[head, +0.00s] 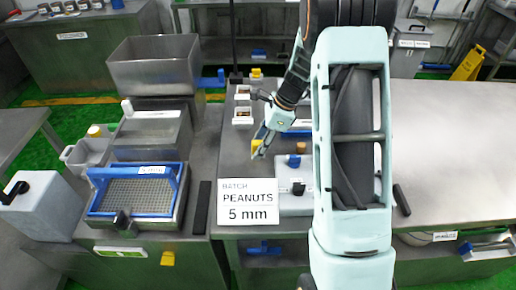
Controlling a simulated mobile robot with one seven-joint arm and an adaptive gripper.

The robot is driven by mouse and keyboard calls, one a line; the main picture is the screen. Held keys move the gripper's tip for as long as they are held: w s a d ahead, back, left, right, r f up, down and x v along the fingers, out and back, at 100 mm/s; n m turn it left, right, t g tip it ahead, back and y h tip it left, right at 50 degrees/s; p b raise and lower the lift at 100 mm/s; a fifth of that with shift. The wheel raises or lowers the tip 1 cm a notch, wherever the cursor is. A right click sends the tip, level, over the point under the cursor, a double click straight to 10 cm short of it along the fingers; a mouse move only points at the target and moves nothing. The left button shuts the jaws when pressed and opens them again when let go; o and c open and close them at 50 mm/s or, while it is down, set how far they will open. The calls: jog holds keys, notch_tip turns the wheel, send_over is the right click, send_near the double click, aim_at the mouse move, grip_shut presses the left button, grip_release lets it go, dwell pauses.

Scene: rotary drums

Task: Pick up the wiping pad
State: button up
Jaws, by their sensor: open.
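My gripper (263,143) is at the end of my light-blue arm, low over the middle of the steel table (228,152), just behind the white sign. It looks open. A small yellow patch (257,147) shows at its fingertips; I cannot tell whether this is the wiping pad or part of the gripper. Nothing else can be clearly made out as the wiping pad. A flat blue item (297,134) lies right of the gripper, partly hidden by my arm. A small blue piece with a brownish top (293,160) is on the grey box in front of it.
A white sign (248,203) reading "BATCH PEANUTS 5 mm" stands in front of the gripper. A grey box (294,200) is beside it. A blue-framed sieve (137,192) and steel bins (155,65) stand at left. Small white trays (243,116) lie behind. The right table (445,150) is largely clear.

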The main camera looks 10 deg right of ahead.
jog(key=shift+a+f, duration=0.1)
jog(key=shift+f, duration=0.2)
jog(key=shift+c, duration=0.6)
grip_shut()
jog(key=shift+r, duration=0.15)
